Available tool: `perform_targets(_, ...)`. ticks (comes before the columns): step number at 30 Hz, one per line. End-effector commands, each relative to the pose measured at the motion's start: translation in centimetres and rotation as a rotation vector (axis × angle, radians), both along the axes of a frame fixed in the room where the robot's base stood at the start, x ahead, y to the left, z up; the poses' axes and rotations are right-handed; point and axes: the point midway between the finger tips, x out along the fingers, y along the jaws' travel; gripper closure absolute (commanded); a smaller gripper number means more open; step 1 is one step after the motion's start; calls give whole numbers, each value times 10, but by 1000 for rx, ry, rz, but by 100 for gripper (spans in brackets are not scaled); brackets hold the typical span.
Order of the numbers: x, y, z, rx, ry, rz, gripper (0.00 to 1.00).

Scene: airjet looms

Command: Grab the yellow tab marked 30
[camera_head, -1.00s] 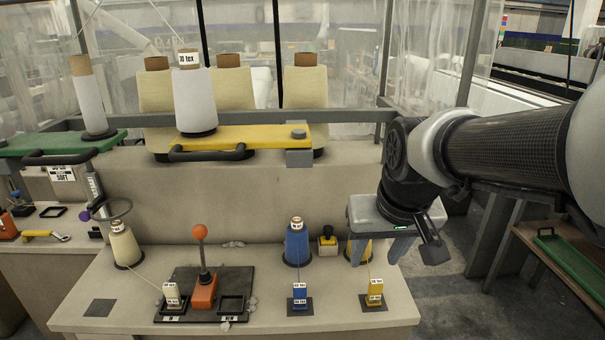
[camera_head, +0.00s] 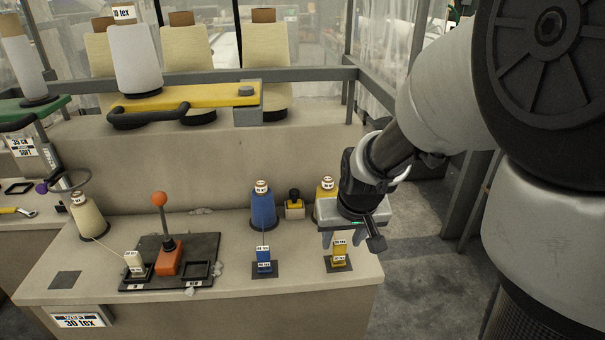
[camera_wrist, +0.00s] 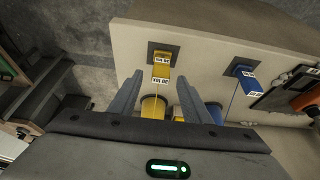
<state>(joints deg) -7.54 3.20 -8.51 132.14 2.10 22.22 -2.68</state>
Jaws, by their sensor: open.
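The yellow tab (camera_head: 339,254) stands on a dark square plate near the front right of the bench, with a white label on it too small to read surely. It also shows in the wrist view (camera_wrist: 161,70), just past the fingertips and between their lines. A thread runs from it to the yellow spool (camera_wrist: 153,107) behind. My gripper (camera_head: 346,238) is open and empty, pointing down above and behind the tab, apart from it as far as I can tell.
A blue tab (camera_head: 264,262) and blue spool (camera_head: 263,208) stand to the left. Further left are an orange lever (camera_head: 167,250) and a cream tab (camera_head: 135,263). A small black-and-yellow object (camera_head: 294,205) sits between the spools. The bench's right edge is close to my gripper.

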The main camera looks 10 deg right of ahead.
Motion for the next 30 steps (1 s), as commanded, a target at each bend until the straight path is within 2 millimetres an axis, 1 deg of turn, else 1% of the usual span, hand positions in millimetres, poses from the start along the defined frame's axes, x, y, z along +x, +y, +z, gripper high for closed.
perform_targets(1, 3, 2, -9, 0, 4, 1, 56)
perform_targets(4, 8, 1, -20, 0, 2, -1, 56)
perform_targets(7, 10, 1, -25, 0, 1, 0, 56)
perform_targets(13, 11, 1, -25, 0, 0, -1, 56)
perform_targets(14, 11, 1, -25, 0, 0, -1, 58)
perform_targets(21, 11, 1, -24, 0, 0, 0, 98)
perform_targets(22, 11, 1, -24, 0, 0, 0, 100)
perform_targets(28, 11, 1, -24, 0, -1, 0, 100)
perform_targets(30, 11, 1, -20, 1, -3, 0, 100)
